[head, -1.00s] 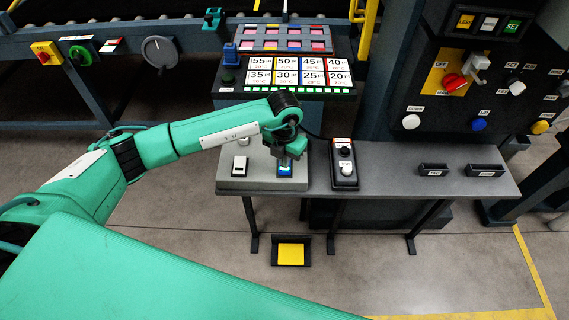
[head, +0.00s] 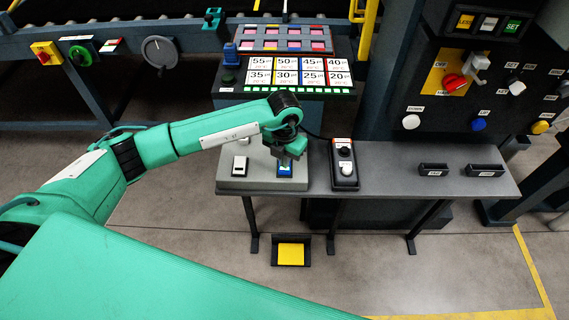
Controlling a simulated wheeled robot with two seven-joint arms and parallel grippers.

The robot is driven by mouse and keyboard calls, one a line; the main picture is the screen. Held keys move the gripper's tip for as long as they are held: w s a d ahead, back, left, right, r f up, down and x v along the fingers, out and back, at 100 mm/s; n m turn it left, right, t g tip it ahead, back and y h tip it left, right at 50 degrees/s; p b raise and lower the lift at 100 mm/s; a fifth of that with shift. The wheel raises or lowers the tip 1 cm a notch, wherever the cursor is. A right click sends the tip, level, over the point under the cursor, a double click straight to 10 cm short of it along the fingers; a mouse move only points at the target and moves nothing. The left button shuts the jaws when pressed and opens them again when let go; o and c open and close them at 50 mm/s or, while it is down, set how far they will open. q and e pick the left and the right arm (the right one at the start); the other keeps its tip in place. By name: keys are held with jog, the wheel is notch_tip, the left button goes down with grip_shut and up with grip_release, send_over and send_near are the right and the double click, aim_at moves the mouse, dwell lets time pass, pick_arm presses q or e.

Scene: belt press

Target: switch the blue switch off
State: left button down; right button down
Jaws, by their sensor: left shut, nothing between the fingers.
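The blue switch (head: 286,171) sits at the right side of a grey switch box (head: 258,184) on the grey table. Its upper part is hidden by my left gripper (head: 284,162). My left gripper is shut and empty, pointing down with its fingertips at the switch. I cannot tell whether the tips touch it, and the rocker's position is too small to read. My right gripper is not in view.
A white switch (head: 240,165) is on the same box, left of the blue one. A black two-button pendant (head: 344,166) stands close at the right. The table (head: 390,182) is clear beyond it up to two small black holders (head: 433,170).

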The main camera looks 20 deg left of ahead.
pick_arm(q)
jog(key=shift+f+b, duration=0.85)
jog(key=shift+f, duration=0.15)
dwell(0.7)
jog(key=shift+r+p, duration=0.5)
jog(key=shift+r, duration=0.3)
jog(key=shift+r+p, duration=1.2)
jog(key=shift+r, duration=1.55)
